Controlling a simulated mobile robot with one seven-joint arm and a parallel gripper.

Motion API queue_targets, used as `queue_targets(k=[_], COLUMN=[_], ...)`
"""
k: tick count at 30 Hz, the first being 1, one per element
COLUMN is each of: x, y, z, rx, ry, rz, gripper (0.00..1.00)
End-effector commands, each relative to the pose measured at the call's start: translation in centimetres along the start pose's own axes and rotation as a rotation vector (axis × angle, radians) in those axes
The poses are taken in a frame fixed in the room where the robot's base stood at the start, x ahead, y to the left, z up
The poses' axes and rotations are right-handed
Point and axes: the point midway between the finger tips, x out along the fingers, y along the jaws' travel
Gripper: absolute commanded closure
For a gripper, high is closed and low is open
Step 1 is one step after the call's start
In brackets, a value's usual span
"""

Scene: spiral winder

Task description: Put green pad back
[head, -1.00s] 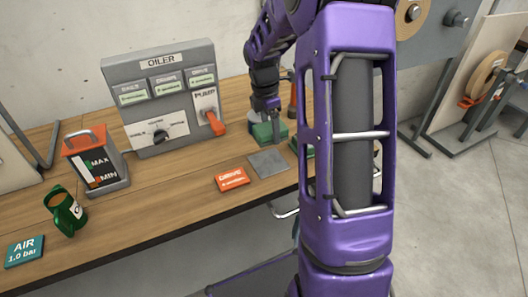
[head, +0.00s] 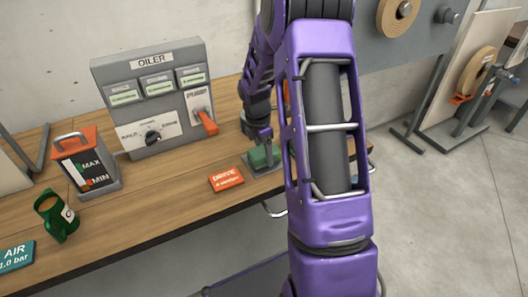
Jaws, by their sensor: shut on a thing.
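The green pad (head: 262,157) is a small green block at the right part of the bench, just left of my arm. My gripper (head: 261,142) is above it, with its fingers down at the pad's top and shut on it. A flat grey plate (head: 252,170) lies on the bench directly under the pad, and its edges show around the pad. I cannot tell whether the pad touches the plate or is slightly above it. My forearm hides the bench to the right.
An orange DRIVE sign (head: 226,178) lies close to the left of the plate. The grey OILER panel (head: 155,97) stands behind, with its orange pump lever (head: 208,123). An orange-topped oil container (head: 86,163) and a green ring-shaped part (head: 57,216) stand on the left. The bench middle is clear.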

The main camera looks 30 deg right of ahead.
Motion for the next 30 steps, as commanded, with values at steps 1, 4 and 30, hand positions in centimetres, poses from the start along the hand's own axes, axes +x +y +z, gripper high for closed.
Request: queue_targets(k=[1, 4, 30], x=[0.0, 0.3, -7.0], y=[0.0, 0.0, 0.1], z=[0.0, 0.0, 0.1], rx=[0.000, 0.000, 0.001], ry=[0.000, 0.000, -0.001], rz=[0.000, 0.000, 0.004], gripper=[0.78, 0.78, 0.00])
